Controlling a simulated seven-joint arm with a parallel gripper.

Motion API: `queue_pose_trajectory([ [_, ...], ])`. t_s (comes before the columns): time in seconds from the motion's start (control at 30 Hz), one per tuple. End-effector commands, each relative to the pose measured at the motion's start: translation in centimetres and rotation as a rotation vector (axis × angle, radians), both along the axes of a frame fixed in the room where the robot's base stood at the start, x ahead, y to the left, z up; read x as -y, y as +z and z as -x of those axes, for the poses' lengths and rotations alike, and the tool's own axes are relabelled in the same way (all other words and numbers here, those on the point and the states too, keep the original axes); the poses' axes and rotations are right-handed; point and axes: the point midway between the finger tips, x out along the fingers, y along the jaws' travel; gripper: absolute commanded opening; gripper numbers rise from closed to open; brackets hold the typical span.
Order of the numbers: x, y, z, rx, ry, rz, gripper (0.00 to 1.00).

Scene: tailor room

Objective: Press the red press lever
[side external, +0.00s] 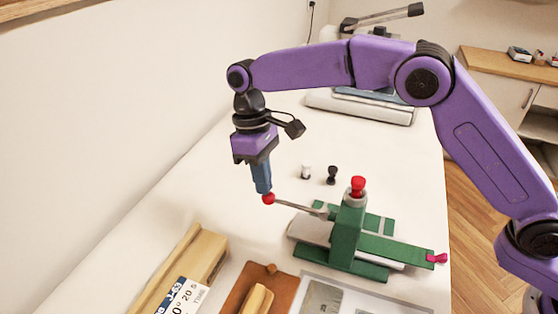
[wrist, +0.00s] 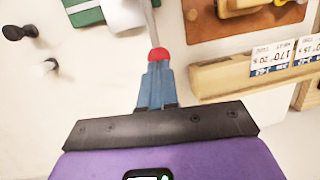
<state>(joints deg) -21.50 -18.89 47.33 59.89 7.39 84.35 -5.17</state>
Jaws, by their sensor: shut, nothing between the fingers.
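The green press (side external: 347,232) stands on the white table, with a red knob on top (side external: 357,186) and a pink-red knob at its right end. Its metal lever (side external: 300,206) sticks out to the left and ends in a red ball (side external: 268,198). My gripper (side external: 263,190) is shut and points down, its blue fingertips at the red ball, seeming to touch it from above. In the wrist view the red ball (wrist: 158,55) shows just beyond the shut fingertips (wrist: 157,66), and the lever rod runs up from it to the press, of which only a corner shows.
A white stamp (side external: 306,171) and a black stamp (side external: 332,175) stand behind the press. A wooden box with price cards (side external: 195,265) and a brown board (side external: 262,288) lie at the front. A larger machine (side external: 362,105) stands at the back. The table left of the lever is clear.

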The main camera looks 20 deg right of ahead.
Motion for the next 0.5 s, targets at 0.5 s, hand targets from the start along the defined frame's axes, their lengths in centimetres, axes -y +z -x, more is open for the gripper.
queue_pose_trajectory([
  [0.5,-0.2,4.2,-1.0,-0.001,0.001,0.002,0.0],
])
